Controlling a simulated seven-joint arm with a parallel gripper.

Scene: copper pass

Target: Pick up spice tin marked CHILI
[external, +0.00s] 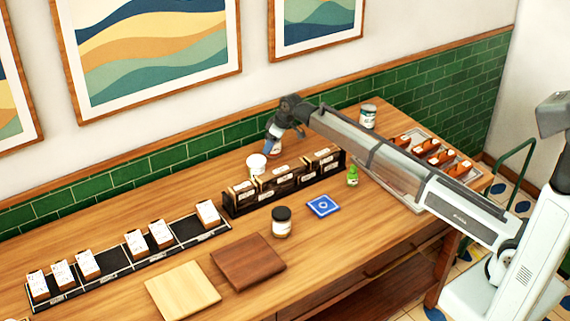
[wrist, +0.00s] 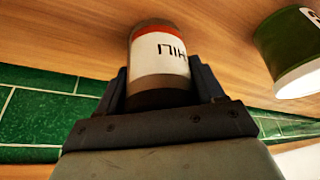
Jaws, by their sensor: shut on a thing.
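The CHILI spice tin (wrist: 160,60) fills the middle of the wrist view, with a white label, a red-orange band and a dark end. Its dark lettering appears upside down, and part of the word is turned out of sight. My gripper (wrist: 165,92) is shut on the tin, one dark finger on each side. In the external view my gripper (external: 272,140) is at the back of the counter near the green tile wall. Only a small part of the tin (external: 276,149) shows below it. I cannot tell whether the tin touches the counter.
A white tub (external: 257,164) stands close by my gripper. A green and white container (wrist: 290,55) is right of the tin in the wrist view. A dark box rack (external: 285,185) stands in front.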

